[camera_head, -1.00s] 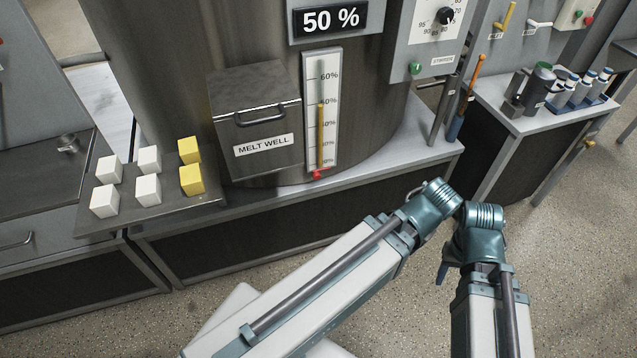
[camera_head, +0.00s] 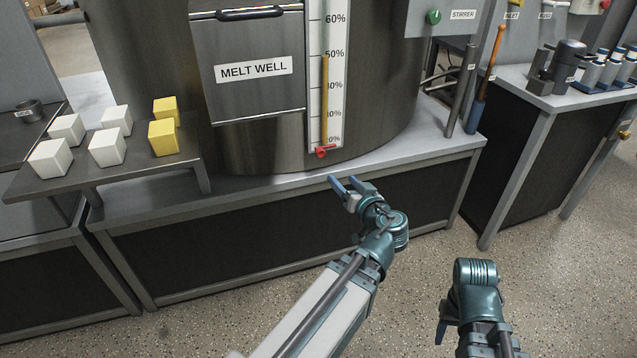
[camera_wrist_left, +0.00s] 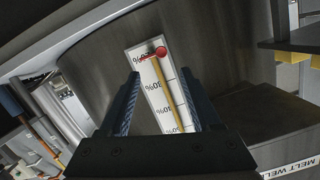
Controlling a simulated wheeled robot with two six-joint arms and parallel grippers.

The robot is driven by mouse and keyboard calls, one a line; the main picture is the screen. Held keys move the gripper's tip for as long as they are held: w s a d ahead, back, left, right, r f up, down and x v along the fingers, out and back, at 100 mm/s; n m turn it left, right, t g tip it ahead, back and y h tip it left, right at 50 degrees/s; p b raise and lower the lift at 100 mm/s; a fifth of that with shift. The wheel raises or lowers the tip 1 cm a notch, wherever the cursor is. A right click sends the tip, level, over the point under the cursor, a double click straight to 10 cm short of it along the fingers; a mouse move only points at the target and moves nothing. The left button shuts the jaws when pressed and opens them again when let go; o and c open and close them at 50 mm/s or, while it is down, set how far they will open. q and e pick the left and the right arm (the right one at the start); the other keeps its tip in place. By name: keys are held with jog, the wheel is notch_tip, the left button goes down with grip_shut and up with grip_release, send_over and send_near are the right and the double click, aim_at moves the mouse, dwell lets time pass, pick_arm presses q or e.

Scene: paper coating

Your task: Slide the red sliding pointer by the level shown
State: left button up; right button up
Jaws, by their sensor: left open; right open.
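The red sliding pointer (camera_head: 325,151) sits at the bottom of the white scale (camera_head: 334,100), by the 20% mark. A yellow column (camera_head: 324,105) on the scale reaches to just under 50%. My left gripper (camera_head: 344,187) is open and empty, below and a little right of the pointer and apart from it. In the left wrist view the scale appears upside down, with the pointer (camera_wrist_left: 162,51) beyond and between the open fingers (camera_wrist_left: 161,74). My right gripper (camera_head: 443,332) is partly in view at lower right, open, hanging over the floor, with nothing seen in it.
The MELT WELL box (camera_head: 250,65) projects left of the scale. A shelf (camera_head: 95,172) with white cubes (camera_head: 107,147) and yellow cubes (camera_head: 163,137) stands at left. The grey ledge (camera_head: 390,157) below the scale is clear. Upright tools (camera_head: 487,75) stand at right.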

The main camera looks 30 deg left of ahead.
aim_at(321, 155)
pick_arm(q)
jog(key=w+a+b, duration=0.1)
jog(key=w+a, duration=0.2)
jog(key=a, duration=0.1)
jog(key=w+a+f+t+b, duration=0.1)
jog(key=w+a, duration=0.2)
jog(key=a, duration=0.1)
jog(key=w+a+f+t+y+b, duration=0.1)
jog(key=w+a+b, duration=0.1)
jog(key=w+a, duration=0.1)
jog(key=shift+w+a+n, duration=0.25)
jog(key=shift+a+n, duration=0.05)
jog(key=shift+a, duration=0.3)
pick_arm(e)
notch_tip(321, 155, down, 6)
jog(key=shift+s+f, duration=0.15)
jog(key=shift+s, duration=0.1)
jog(key=shift+a, duration=0.1)
pick_arm(q)
grip_shut()
dwell(0.8)
